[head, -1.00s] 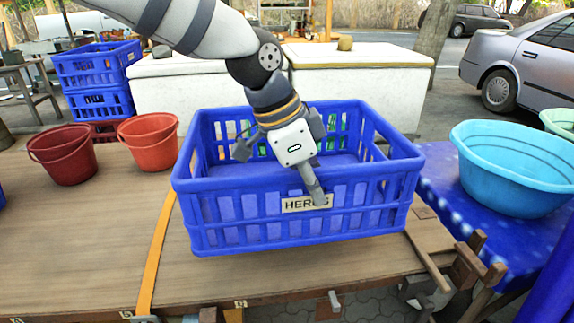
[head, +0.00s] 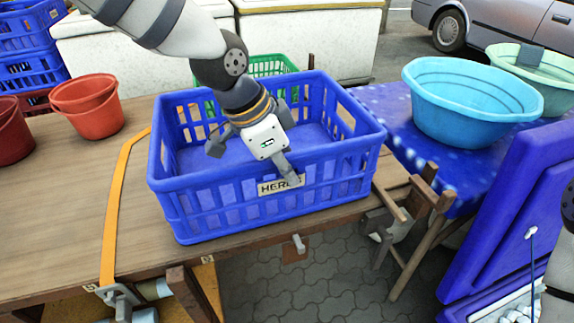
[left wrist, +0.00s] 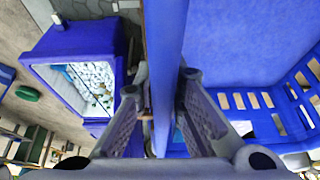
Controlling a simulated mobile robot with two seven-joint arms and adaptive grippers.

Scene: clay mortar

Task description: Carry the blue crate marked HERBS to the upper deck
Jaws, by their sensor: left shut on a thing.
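The blue crate (head: 215,205) marked HERBS is at the front right edge of the wooden table, open side up, and looks empty. Its label (head: 281,186) is on the front wall. My left gripper (head: 266,152) is shut on the top of this front wall, one finger outside over the label's end and the other inside. In the left wrist view the crate wall (left wrist: 163,40) runs between the two fingers (left wrist: 160,100). I cannot tell whether the crate's bottom touches the table. My right gripper and the upper deck do not show.
The wooden table (head: 60,215) has an orange strap (head: 113,205) and red buckets (head: 88,106) left of the crate. A light-blue basin (head: 465,105) stands on a blue-covered table at right. An open blue cooler (head: 500,240) is at lower right. Paved floor (head: 330,280) lies in front.

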